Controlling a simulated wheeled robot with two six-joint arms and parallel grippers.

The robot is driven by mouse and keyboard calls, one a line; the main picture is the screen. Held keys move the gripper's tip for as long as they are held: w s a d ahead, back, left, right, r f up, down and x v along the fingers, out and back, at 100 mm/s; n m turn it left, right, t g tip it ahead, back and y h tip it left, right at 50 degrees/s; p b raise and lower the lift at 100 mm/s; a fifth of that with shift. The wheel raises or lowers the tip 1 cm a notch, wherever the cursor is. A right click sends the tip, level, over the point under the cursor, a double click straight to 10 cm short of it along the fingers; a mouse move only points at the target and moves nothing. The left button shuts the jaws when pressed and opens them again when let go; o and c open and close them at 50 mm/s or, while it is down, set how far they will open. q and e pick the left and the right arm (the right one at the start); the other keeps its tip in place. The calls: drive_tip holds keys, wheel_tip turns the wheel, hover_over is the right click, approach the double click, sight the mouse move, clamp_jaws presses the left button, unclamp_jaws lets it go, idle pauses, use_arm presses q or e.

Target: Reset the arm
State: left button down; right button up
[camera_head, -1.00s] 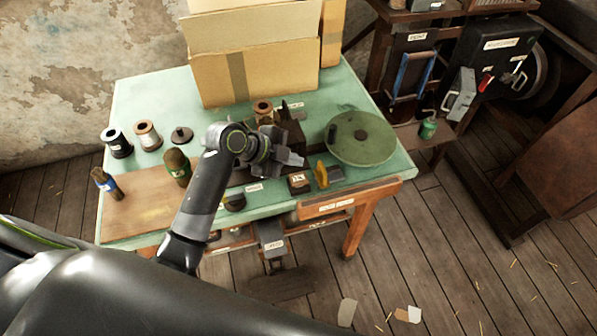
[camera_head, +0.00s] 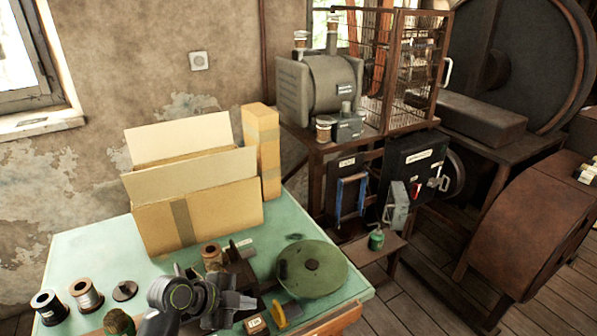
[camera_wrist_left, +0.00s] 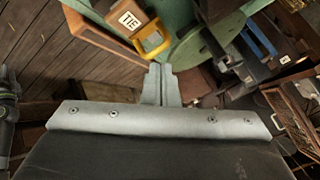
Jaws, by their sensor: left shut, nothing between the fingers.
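My left gripper (camera_head: 240,301) is shut and empty above the front of the green table (camera_head: 85,249). It is just in front of the dark press block (camera_head: 241,270) and hides part of it. The round green handwheel (camera_head: 312,268) lies to its right, apart from the fingers. In the left wrist view the closed fingers (camera_wrist_left: 160,82) point toward a yellow bracket (camera_wrist_left: 153,40) and a labelled block (camera_wrist_left: 130,18), with a gap between. My right gripper is not in view.
A cardboard box (camera_head: 200,216) stands behind the press. Spools (camera_head: 86,295) stand at the left. A dark rack (camera_head: 318,175) with a motor (camera_head: 322,84) and wire cage (camera_head: 410,70) is beyond the table. A green can (camera_head: 376,240) sits on a low shelf.

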use_arm(q)
drive_tip(key=s+a+f+n, duration=0.1)
drive_tip(key=s, duration=0.1)
drive_tip(key=s+a+f+n+y, duration=0.1)
drive_tip(key=s+n, duration=0.1)
drive_tip(key=s+a+f+n+y, duration=0.1)
drive_tip(key=s, duration=0.1)
drive_tip(key=shift+s+a+f+n+g, duration=0.2)
drive_tip(key=shift+f+n+g, duration=0.1)
drive_tip(key=shift+f, duration=0.1)
drive_tip(key=s+a+n+g+y, duration=0.1)
drive_tip(key=s+a+n+y, duration=0.1)
drive_tip(key=s+a+n, duration=0.4)
drive_tip(key=s+a+n+y, duration=0.1)
drive_tip(key=s+n+y, duration=0.25)
drive_tip(key=s, duration=0.55)
drive_tip(key=s+a+n+g+y, duration=0.1)
drive_tip(key=s+a+n+y, duration=0.1)
drive_tip(key=s+a+n, duration=0.35)
wheel_tip(320, 180, down, 28)
drive_tip(key=s+g+h+b, duration=0.1)
drive_tip(key=s+b, duration=0.1)
drive_tip(key=b, duration=0.1)
drive_tip(key=s+d+f+g+b, duration=0.1)
drive_tip(key=s+f+b, duration=0.1)
drive_tip(key=s+f, duration=1.2)
wheel_tip(320, 180, down, 4)
drive_tip(key=shift+s+d+f, duration=0.15)
drive_tip(key=shift+s+d, duration=0.15)
drive_tip(key=shift+s, duration=0.05)
